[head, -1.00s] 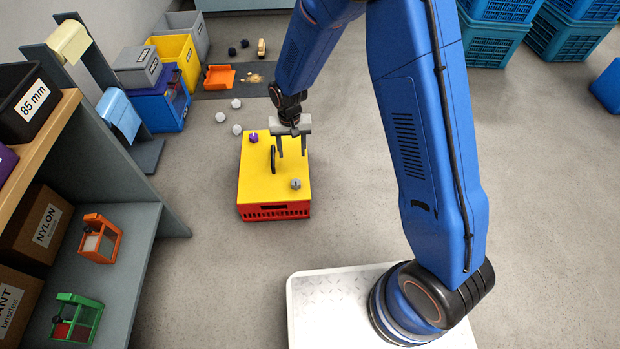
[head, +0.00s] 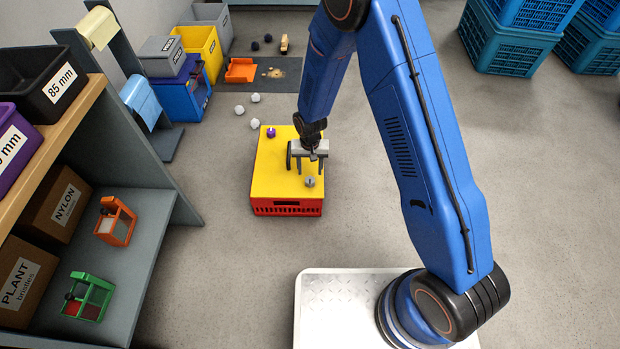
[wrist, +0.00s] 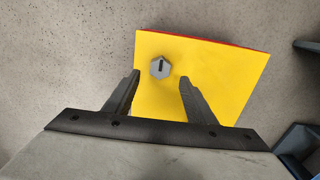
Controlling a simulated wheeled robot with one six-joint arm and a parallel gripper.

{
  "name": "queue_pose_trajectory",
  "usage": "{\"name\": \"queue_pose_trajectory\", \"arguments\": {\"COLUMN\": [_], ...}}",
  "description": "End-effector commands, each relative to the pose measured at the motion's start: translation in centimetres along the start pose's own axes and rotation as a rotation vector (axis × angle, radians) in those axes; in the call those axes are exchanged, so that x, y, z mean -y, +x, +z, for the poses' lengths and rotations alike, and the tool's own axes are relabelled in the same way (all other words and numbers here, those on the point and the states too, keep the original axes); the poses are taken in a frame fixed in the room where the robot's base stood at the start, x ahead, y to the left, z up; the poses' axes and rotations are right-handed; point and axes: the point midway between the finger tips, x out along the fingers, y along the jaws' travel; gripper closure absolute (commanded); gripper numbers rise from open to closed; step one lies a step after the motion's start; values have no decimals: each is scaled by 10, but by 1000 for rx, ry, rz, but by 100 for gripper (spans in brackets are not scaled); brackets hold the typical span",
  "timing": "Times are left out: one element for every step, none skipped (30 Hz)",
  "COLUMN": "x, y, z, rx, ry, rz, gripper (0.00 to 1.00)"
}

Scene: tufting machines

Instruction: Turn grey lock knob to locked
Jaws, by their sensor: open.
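A red crate (head: 287,207) with a yellow lid (head: 267,178) stands on the floor, left of my base. The grey lock knob (head: 310,181) sits on the lid near its front right corner. In the wrist view the knob (wrist: 160,67) is a grey hexagon with a dark bar mark on top, just beyond and between my fingertips. My gripper (head: 308,166) is open and empty above the lid, behind the knob in the head view; the fingers (wrist: 158,77) point toward the knob without touching it. A purple knob (head: 271,132) sits at the lid's back left.
A shelf rack (head: 150,200) with boxes and small orange and green frames stands at the left. White balls (head: 254,123) lie behind the crate. Blue crates (head: 510,45) are stacked at the back right. The floor right of the crate is clear.

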Motion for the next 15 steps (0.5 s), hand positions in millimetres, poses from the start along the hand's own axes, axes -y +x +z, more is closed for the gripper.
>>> {"name": "queue_pose_trajectory", "arguments": {"x": [0,0,0,0,0,0,0,0,0,0,0,0,0,0,0], "y": [9,14,20,24,29,34,38,42,46,49,52,55,57,59,61], "z": [1,1,0,1,1,1,1,1,1,1,0,0,0,0,0], "rx": [2,2,2,2,2,1,1,1,2,2,1,0,0,0,0], "ry": [0,0,0,0,0,0,0,0,0,0,0,0,0,0,0], "rz": [1,1,1,1,1,1,1,1,1,1,1,0,0,0,1], "gripper": [49,49,49,49,49,49,49,49,49,49,49,49,49,49,49]}}
